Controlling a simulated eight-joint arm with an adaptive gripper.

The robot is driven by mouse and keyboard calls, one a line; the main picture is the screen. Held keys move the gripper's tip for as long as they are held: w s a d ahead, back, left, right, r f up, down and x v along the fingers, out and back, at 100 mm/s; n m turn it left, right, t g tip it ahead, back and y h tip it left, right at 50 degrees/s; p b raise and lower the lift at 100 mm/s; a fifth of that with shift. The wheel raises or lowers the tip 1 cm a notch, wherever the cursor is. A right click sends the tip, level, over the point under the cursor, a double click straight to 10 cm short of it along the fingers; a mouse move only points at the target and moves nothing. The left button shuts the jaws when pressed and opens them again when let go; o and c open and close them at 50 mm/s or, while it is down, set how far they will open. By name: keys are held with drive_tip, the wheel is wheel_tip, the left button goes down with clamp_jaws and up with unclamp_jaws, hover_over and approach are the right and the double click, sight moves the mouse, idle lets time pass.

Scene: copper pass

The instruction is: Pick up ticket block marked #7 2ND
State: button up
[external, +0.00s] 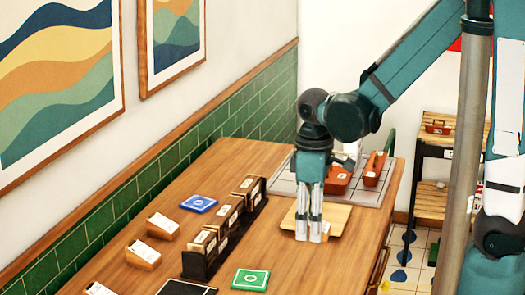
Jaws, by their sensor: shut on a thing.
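My gripper (309,238) points straight down over the front of a light wooden board (341,214). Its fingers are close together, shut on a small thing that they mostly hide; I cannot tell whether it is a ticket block. Several wooden ticket blocks with white faces stand in a black stepped rack (193,266) left of my gripper. Loose ticket blocks lie further left, one by the green wall (163,226), one nearer (143,255), and one at the bottom edge (98,289). The markings are too small to read, so I cannot pick out #7 2ND.
A shelf unit (437,146) stands beyond the table.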

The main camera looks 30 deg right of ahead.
drive_tip(key=shift+r, duration=0.8)
drive_tip(key=shift+w, duration=0.1)
